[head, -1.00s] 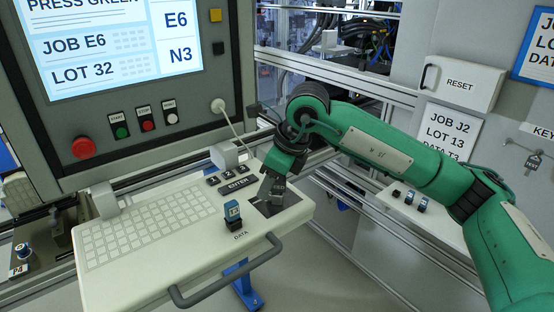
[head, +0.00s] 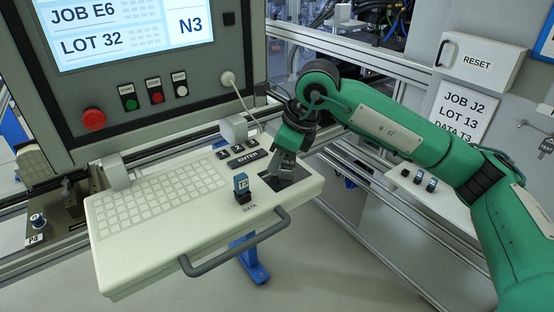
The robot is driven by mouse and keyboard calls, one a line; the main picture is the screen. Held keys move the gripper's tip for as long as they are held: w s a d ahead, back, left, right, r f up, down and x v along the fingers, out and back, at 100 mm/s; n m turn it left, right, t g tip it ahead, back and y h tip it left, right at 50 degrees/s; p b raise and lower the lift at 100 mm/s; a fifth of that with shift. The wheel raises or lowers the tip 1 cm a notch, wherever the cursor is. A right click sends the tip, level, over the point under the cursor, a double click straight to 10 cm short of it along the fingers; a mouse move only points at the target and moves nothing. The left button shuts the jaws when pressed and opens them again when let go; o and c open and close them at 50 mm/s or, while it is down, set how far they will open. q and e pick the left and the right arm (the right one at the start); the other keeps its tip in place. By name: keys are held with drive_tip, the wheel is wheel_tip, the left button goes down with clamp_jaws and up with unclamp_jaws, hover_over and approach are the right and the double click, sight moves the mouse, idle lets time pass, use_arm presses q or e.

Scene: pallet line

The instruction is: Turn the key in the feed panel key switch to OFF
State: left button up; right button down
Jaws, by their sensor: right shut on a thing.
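My right gripper (head: 281,177) points down at the dark square recess (head: 268,184) at the right end of the pale keyboard console (head: 140,258). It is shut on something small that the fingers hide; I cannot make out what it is. No key switch or OFF marking can be read in this view. A tag (head: 546,146), partly cut off, hangs on the grey wall at the right edge. My left gripper is not in view.
A blue-capped block (head: 241,186) stands on the console beside the DATA label. A grey handle (head: 235,248) juts from the console front. The screen panel (head: 150,95) with its red button (head: 93,119) is behind. A small shelf (head: 440,196) holds several small blocks.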

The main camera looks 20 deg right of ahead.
drive_tip(key=n, duration=0.1)
drive_tip(key=n+g+b, duration=0.1)
drive_tip(key=n, duration=0.2)
drive_tip(key=shift+s+a+f+g+y+b, duration=0.1)
drive_tip(key=shift+s+f+g+y+b, duration=0.05)
drive_tip(key=shift+s+g+y+b, duration=0.2)
drive_tip(key=n, duration=0.1)
drive_tip(key=n+g+b, duration=0.1)
drive_tip(key=n, duration=0.1)
drive_tip(key=shift+s+n, duration=0.3)
drive_tip(key=shift+s+n+g, duration=0.15)
drive_tip(key=shift+n+g, duration=0.1)
drive_tip(key=shift+n, duration=0.45)
drive_tip(key=c, duration=1)
unclamp_jaws()
drive_tip(key=shift+o, duration=0.2)
drive_tip(key=shift+r, duration=0.35)
wheel_tip(320, 180, up, 7)
drive_tip(key=p, duration=0.2)
drive_tip(key=shift+f+p, duration=0.2)
drive_tip(key=shift+p, duration=0.15)
